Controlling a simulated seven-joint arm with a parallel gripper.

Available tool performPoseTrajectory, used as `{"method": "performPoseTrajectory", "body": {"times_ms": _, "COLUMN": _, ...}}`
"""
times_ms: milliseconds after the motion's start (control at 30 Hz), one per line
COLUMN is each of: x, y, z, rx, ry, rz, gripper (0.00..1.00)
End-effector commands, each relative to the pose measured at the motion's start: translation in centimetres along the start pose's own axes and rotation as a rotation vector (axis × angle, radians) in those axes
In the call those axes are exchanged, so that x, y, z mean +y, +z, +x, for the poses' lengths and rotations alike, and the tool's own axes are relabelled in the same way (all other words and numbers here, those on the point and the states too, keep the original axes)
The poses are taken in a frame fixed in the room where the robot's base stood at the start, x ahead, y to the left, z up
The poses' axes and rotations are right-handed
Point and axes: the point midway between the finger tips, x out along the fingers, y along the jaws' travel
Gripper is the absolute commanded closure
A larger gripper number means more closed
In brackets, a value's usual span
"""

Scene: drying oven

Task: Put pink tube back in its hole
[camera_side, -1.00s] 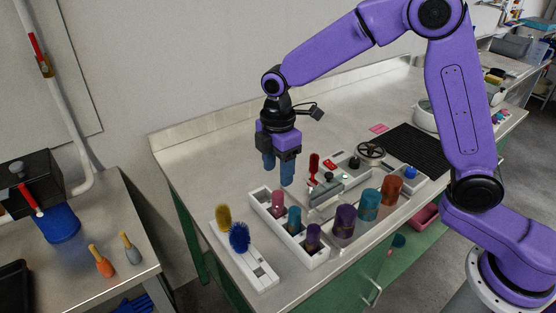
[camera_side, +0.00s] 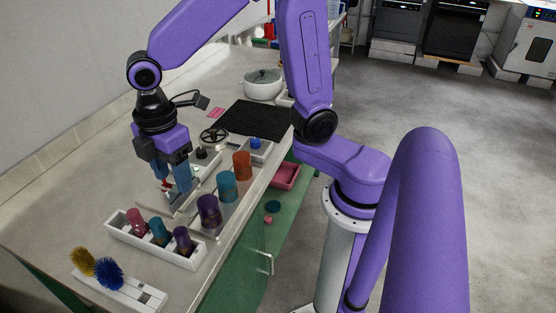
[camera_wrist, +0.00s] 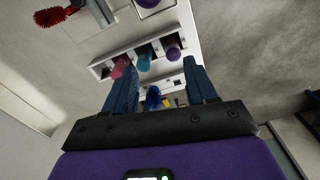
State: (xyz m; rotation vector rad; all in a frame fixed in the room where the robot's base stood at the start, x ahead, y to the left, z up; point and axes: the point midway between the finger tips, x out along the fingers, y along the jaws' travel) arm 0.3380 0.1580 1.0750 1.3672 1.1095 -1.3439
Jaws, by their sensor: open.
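The pink tube (camera_side: 137,222) stands at the far-left end of a white rack (camera_side: 190,261), beside a teal tube (camera_side: 160,232) and a purple one (camera_side: 183,240). I cannot tell how deep it sits. My gripper (camera_side: 174,189) is open with nothing between its blue fingers. In the side view it hangs to the right of the pink tube, over the grey fixture behind the rack. In the wrist view the pink tube (camera_wrist: 120,67) shows near the tip of the left finger, and my gripper (camera_wrist: 160,75) is apart from the rack.
Larger purple (camera_side: 209,211), teal (camera_side: 227,186) and orange (camera_side: 241,165) cylinders stand along the front edge. A holder (camera_side: 146,296) with yellow and blue brushes sits front left. A red brush (camera_wrist: 50,16) and a handwheel (camera_side: 214,138) are close to my gripper.

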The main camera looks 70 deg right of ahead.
Motion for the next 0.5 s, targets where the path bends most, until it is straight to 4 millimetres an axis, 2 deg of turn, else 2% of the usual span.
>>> {"method": "performPoseTrajectory", "body": {"times_ms": 200, "x": -5.4, "y": 4.4, "z": -0.5, "rx": 0.007, "ry": 0.001, "rz": 0.090, "gripper": 0.44}}
{"method": "performPoseTrajectory", "body": {"times_ms": 500, "x": -12.1, "y": 10.8, "z": -0.3, "rx": 0.016, "ry": -0.001, "rz": 0.214, "gripper": 0.44}}
